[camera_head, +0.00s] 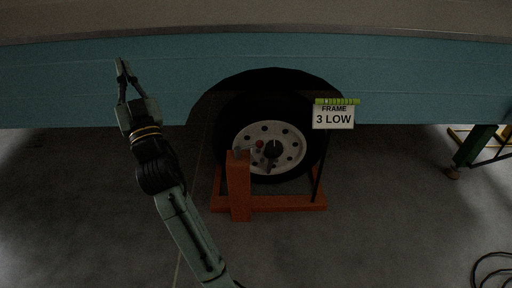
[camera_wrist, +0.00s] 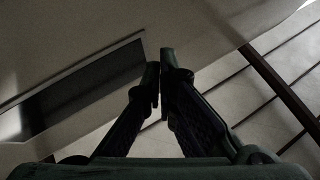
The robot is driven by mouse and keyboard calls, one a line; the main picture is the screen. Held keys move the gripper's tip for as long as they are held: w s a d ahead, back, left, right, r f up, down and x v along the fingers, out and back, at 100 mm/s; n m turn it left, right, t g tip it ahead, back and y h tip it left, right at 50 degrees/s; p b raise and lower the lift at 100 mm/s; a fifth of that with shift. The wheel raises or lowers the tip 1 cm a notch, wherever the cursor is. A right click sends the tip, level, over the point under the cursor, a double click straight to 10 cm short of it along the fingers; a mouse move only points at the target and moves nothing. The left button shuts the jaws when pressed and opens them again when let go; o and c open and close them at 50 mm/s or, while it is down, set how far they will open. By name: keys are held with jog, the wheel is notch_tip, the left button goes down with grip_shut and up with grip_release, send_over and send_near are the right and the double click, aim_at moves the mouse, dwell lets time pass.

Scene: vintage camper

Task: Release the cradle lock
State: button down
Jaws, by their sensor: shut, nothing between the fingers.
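An orange wheel cradle (camera_head: 239,198) stands on the floor around the base of the camper's wheel (camera_head: 269,148). The cradle and lever are not in the wrist view.
A sign reading "FRAME 3 LOW" (camera_head: 333,116) with a green level on top stands on a thin post at the cradle's right. The camper's blue side (camera_head: 420,80) overhangs the wheel. A green stand (camera_head: 474,146) and a black cable (camera_head: 490,262) are at right. Floor in front is clear.

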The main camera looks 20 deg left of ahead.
jog(key=w+d+f+m+h+p, duration=0.1)
jog(key=w+d+f+m+h, duration=0.2)
jog(key=w+f, duration=0.45)
jog(key=w+d+f+h, duration=0.3)
jog(key=w+f+h, duration=0.15)
jog(key=f, duration=0.55)
jog(key=w+d+f+m+h+p, duration=0.1)
jog(key=w+d+f+m+h, duration=0.25)
jog(key=f, duration=0.55)
jog(key=w+d+f+g+h, duration=0.1)
jog(key=d+f+h, duration=0.2)
jog(key=d+f, duration=0.3)
jog(key=w+d+f+m+g+h, duration=0.1)
jog(key=d+f, duration=0.4)
jog(key=f, duration=0.7)
jog(key=shift+w+d+f+h, duration=0.2)
jog(key=shift+w+d+h, duration=0.2)
jog(key=shift+w+h, duration=0.5)
